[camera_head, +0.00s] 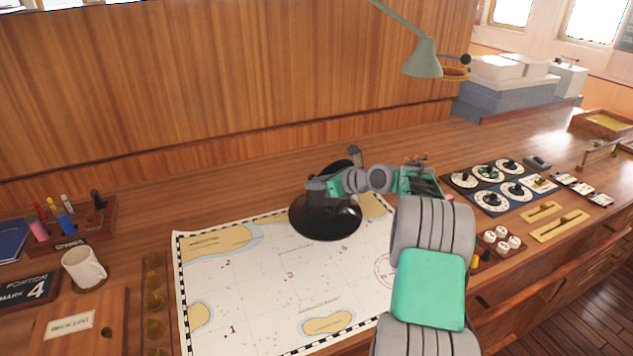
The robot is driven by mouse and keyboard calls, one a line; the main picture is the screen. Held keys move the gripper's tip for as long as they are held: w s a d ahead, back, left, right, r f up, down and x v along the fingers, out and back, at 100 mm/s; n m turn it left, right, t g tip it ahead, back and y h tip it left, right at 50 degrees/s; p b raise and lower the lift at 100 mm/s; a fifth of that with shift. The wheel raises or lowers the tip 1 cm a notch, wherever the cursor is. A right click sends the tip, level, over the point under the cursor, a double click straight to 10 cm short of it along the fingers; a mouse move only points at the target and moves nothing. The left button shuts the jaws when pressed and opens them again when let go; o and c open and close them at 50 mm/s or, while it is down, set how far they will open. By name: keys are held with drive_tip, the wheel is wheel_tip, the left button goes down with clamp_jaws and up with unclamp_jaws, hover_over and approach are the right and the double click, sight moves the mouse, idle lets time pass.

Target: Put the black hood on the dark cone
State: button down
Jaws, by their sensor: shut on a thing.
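A round, wide-rimmed black shape (325,222), which looks like the black hood, is over the upper part of the chart. My gripper (322,188) is at its upper part, shut on it. The gripper and wrist cover the middle of the black shape, and the fingertips are hard to make out. I cannot make out the dark cone as a separate thing; it may be hidden behind or under the black shape. I cannot tell whether the rim touches the chart.
The chart (270,290) lies on the wooden desk. A mug (83,267), pen rack (75,225) and wooden box (80,325) stand at left. A green lamp (422,58) hangs above. Dial panels (490,185) and white knobs (502,240) are at right. My arm crosses the chart's right side.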

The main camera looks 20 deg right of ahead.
drive_tip(key=c, duration=1.2)
unclamp_jaws()
drive_tip(key=shift+c, duration=0.2)
drive_tip(key=b+v, duration=0.2)
drive_tip(key=v, duration=0.9)
drive_tip(key=s+a+n+g+h, duration=0.1)
drive_tip(key=s+a+n+g, duration=0.15)
drive_tip(key=a+n, duration=0.6)
drive_tip(key=s+a+n+g+h, duration=0.2)
drive_tip(key=s+a+n, duration=0.2)
drive_tip(key=a+n, duration=0.4)
drive_tip(key=s+a+f+n+g+h, duration=0.1)
drive_tip(key=s+a+f+n, duration=0.1)
drive_tip(key=s+a+n, duration=0.3)
drive_tip(key=s+n, duration=0.1)
drive_tip(key=s, duration=0.3)
drive_tip(key=s+f+n, duration=0.1)
drive_tip(key=s+n, duration=0.2)
drive_tip(key=s+a+f+n+g+h, duration=0.1)
drive_tip(key=s+n, duration=0.2)
drive_tip(key=s, duration=0.1)
drive_tip(key=s+f+n+g, duration=0.1)
drive_tip(key=s+f+n, duration=0.1)
drive_tip(key=s+n, duration=0.1)
drive_tip(key=shift+s+a+f+h, duration=0.15)
drive_tip(key=shift+s+h, duration=0.15)
drive_tip(key=shift+s, duration=0.45)
drive_tip(key=shift+c, duration=0.7)
